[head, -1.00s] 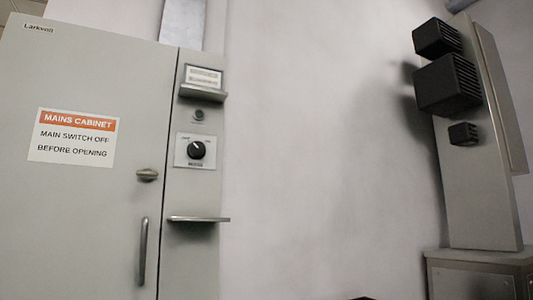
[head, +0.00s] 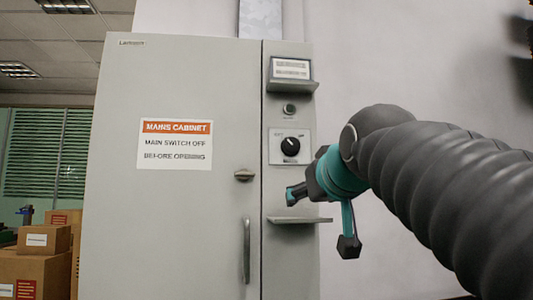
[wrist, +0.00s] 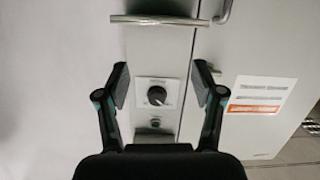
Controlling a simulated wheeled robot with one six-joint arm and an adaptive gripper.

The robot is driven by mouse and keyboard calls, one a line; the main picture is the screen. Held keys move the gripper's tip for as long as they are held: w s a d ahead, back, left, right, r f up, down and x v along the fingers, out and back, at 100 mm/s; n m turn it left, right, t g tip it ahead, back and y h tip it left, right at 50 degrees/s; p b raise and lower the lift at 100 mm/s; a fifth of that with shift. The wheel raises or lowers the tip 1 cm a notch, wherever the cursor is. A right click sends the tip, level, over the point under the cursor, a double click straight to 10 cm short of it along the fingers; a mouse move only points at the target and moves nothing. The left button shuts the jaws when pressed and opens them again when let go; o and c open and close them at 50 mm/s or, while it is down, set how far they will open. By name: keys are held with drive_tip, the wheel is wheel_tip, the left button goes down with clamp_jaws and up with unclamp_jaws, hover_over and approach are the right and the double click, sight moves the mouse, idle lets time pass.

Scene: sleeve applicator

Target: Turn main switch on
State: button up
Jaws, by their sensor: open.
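The main switch (head: 290,146) is a black rotary knob on a pale square plate, on the narrow right-hand panel of the grey mains cabinet (head: 120,220). Its pointer is angled toward the upper right in the head view. My gripper (head: 318,218) is open and empty, in front of the panel, a little below and right of the knob in the head view. In the wrist view the knob (wrist: 157,95) appears between the two spread fingers of my gripper (wrist: 161,90), apart from both. The wrist picture shows the panel upside down.
A small shelf (head: 300,220) juts out below the switch, and a label ledge (head: 292,86) juts out above it. A small round dark button or lamp (head: 290,109) sits between. The cabinet door has a knob latch (head: 244,175) and a bar handle (head: 246,250). Cardboard boxes (head: 40,265) stand at left.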

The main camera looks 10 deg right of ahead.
sight(293, 144)
wheel_tip(293, 144, up, 12)
drive_tip(key=t, duration=0.2)
drive_tip(key=w+p, duration=0.2)
drive_tip(key=w, duration=1.1)
drive_tip(key=shift+w+f, duration=0.1)
drive_tip(key=shift+w, duration=0.15)
drive_tip(key=shift+c, duration=0.3)
drive_tip(key=c, duration=1.1)
